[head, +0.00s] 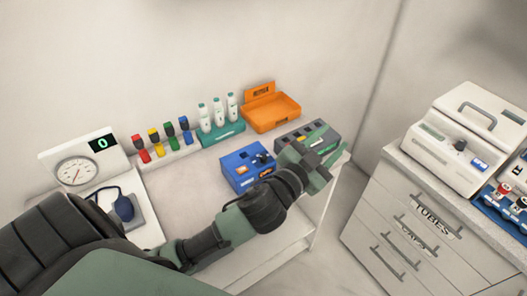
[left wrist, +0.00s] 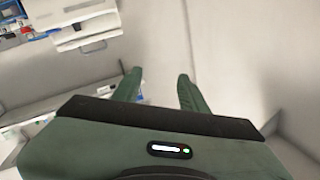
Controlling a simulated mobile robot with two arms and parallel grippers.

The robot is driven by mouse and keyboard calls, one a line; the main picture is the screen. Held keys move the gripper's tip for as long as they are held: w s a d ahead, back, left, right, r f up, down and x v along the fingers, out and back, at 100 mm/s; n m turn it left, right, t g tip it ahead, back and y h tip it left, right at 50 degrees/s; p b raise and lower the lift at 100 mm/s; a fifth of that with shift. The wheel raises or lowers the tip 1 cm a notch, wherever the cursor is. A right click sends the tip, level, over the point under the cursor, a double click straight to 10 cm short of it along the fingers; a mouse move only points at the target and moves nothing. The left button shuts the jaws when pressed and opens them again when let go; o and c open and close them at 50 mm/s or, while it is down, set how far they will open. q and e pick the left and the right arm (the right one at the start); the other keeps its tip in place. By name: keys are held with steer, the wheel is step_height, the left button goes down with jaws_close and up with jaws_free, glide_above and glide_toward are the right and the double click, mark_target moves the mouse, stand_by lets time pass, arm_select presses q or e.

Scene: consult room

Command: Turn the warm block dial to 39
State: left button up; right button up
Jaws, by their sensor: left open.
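A blue box (head: 245,168) with a dark knob (head: 262,158) on its top stands on the white table. A grey box (head: 300,134) with dark and coloured parts on top stands to its right, partly hidden by my left gripper. No label tells me which box is the warm block. My left gripper (head: 334,150) is beside the grey box, near the table's right edge, past the blue box. In the left wrist view my left gripper (left wrist: 160,79) is open, with nothing between its fingers. My right gripper is not in view.
An orange tray (head: 272,113), a teal rack (head: 222,134) of white tubes and several coloured items line the table's back. A gauge unit (head: 78,170) stands at left. A white machine (head: 470,140) sits on a drawer cabinet (head: 400,210) across a gap.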

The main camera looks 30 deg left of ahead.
arm_select(q)
steer(key=d+r+m+h, duration=0.8)
steer(key=r+h, duration=0.1)
steer(key=s+d+m+g+h, duration=0.1)
steer(key=d+m+g+h, duration=0.3)
steer(key=d+m+h, duration=0.15)
steer(key=m+g+y, duration=0.8)
steer(key=g+y, duration=0.6)
steer(key=y, duration=0.3)
glide_above(263, 157)
steer(key=shift+n, duration=0.25)
steer(key=f, duration=1.4)
steer(key=shift+w+d+f, duration=0.1)
steer(key=shift+d+f, duration=0.1)
steer(key=shift+f, duration=0.2)
steer(key=shift+a+f+p, duration=0.15)
steer(key=shift+a+p, duration=0.15)
step_height(263, 157, down, 6)
steer(key=shift+d+f+p, duration=0.1)
steer(key=shift+p, duration=1)
steer(key=shift+f, duration=0.6)
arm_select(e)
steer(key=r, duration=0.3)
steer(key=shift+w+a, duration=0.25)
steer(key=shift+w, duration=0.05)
